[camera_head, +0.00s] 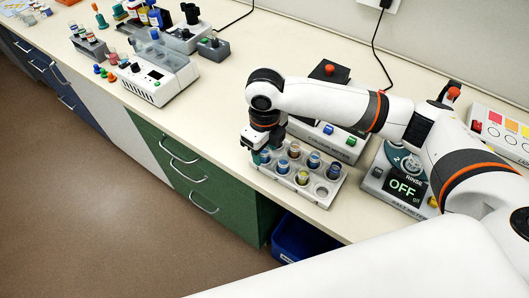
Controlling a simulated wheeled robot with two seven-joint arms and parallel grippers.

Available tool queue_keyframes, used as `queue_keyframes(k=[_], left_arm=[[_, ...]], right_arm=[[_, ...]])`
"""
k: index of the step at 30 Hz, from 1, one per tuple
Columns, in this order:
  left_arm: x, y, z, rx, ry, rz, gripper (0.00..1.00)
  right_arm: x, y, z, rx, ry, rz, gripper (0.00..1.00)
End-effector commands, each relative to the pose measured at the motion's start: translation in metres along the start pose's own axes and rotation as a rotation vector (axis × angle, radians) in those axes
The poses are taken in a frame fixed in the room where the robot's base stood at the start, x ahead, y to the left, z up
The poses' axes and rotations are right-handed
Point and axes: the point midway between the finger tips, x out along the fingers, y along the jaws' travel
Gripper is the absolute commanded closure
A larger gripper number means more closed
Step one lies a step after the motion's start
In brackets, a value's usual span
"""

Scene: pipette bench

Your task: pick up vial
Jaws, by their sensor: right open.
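A pale grey rack (318,201) stands near the front edge of the bench and holds several small vials with coloured contents. A teal vial (265,157) is at the rack's left end, partly covered by my gripper. Other vials include a blue one (314,159) and a yellowish one (302,177). The front right place of the rack looks empty. My right gripper (257,148) is open and points down over the rack's left end, at the teal vial; whether it touches the vial I cannot tell. My left gripper is out of view.
Behind the rack stands a white device with coloured buttons (350,141). A meter reading OFF (403,188) is to the right. A white machine (158,78) stands to the left, with clear bench between. A blue bin (297,240) is below the edge.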

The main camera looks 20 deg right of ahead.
Motion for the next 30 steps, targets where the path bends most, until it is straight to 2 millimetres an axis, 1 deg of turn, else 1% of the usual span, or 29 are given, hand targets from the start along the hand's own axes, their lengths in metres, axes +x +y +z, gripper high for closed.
queue_keyframes(k=[6, 8, 15, 23, 26, 30], left_arm=[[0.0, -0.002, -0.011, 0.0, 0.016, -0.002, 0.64], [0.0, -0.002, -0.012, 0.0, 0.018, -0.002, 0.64], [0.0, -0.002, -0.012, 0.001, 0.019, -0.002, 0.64], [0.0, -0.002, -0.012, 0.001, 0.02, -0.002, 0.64], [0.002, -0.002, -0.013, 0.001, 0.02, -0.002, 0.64], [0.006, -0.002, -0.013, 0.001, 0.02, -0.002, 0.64]], right_arm=[[0.001, 0.0, 0.0, 0.0, 0.001, 0.0, 0.52], [0.001, 0.0, 0.0, 0.0, 0.001, 0.0, 0.6], [0.001, 0.0, 0.0, 0.0, 0.001, 0.0, 1.0], [-0.001, 0.0, -0.001, 0.0, 0.002, 0.0, 1.0], [-0.01, 0.0, -0.002, 0.001, 0.005, 0.0, 1.0], [-0.036, 0.001, -0.002, 0.0, 0.007, 0.002, 1.0]])
